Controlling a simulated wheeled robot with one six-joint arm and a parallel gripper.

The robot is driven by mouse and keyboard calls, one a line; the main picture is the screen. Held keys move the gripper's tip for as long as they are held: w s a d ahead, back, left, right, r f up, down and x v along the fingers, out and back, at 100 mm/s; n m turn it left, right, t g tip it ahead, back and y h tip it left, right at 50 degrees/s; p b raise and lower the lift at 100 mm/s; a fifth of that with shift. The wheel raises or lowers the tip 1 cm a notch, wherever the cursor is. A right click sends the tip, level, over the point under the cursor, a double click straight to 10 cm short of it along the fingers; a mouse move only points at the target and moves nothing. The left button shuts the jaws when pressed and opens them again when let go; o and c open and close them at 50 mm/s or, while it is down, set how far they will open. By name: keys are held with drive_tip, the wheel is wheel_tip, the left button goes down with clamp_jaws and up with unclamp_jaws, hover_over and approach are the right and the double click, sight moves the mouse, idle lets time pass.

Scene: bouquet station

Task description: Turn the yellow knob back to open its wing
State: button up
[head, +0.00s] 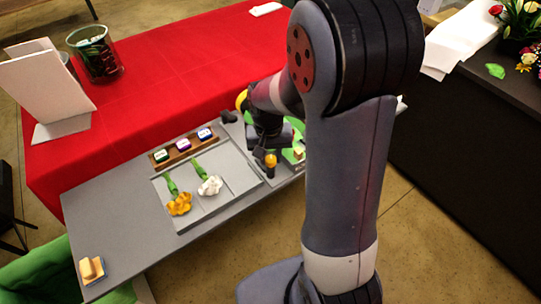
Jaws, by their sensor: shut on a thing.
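A small yellow knob (270,160) shows just below my gripper (267,153), at the right part of the grey station board. My gripper points down and its dark jaws are shut on the knob. The arm and jaws cover much of that area. The wing cannot be made out clearly. A green surface (291,157) with a small pale piece on it shows just right of the gripper, partly hidden by my arm.
A grey tray (232,203) holds a yellow flower (179,204) and a white flower (210,185). A wooden rack (160,162) with several labelled blocks stands behind it. A sponge-like block (92,268) lies at the front left.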

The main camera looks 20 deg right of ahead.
sight(269, 160)
drive_tip(key=n, duration=0.4)
drive_tip(key=shift+n+b, duration=0.35)
drive_tip(key=shift+n, duration=1.75)
drive_tip(key=o, duration=1)
drive_tip(key=shift+c, duration=0.2)
drive_tip(key=shift+r, duration=0.15)
wheel_tip(269, 160, up, 11)
drive_tip(key=shift+s+a+f, duration=0.15)
drive_tip(key=shift+a+f, duration=0.05)
